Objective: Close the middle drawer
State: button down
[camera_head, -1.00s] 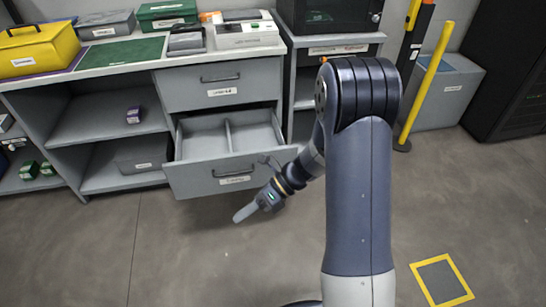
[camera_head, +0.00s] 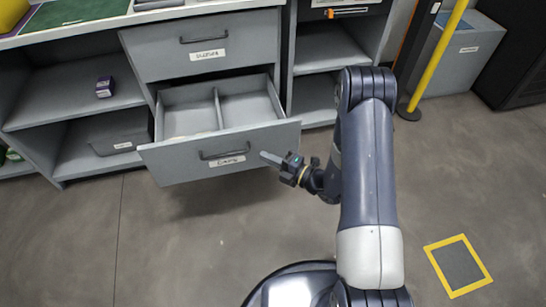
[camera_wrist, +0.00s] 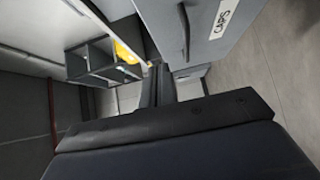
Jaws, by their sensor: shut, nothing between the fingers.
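The open drawer (camera_head: 190,166) is pulled out below a shut upper drawer (camera_head: 200,44). Its front carries a dark handle and a label reading CAPS, and its inside is split by a divider and looks mostly empty. My gripper (camera_head: 268,157) is shut and empty, pointing left just in front of the right part of the drawer front. I cannot tell whether it touches the front. In the wrist view, the shut fingers (camera_wrist: 158,86) reach forward beside the grey drawer front (camera_wrist: 205,45), whose CAPS label shows at the top.
An open shelf on the left holds a small purple box (camera_head: 104,87) and a grey bin (camera_head: 115,135). Another shelf unit (camera_head: 325,45) stands right of the drawers. A yellow post (camera_head: 440,55) stands further right. The floor before the drawer is clear.

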aim_at(237, 135)
jog(key=b+x, duration=0.1)
jog(key=x, duration=0.6)
jog(key=shift+w+a, duration=0.1)
jog(key=shift+w, duration=0.05)
jog(key=shift+w+a+b, duration=0.15)
jog(key=shift+w+b, duration=0.2)
jog(key=shift+w, duration=0.8)
jog(key=shift+w+a, duration=0.1)
jog(key=shift+w, duration=0.45)
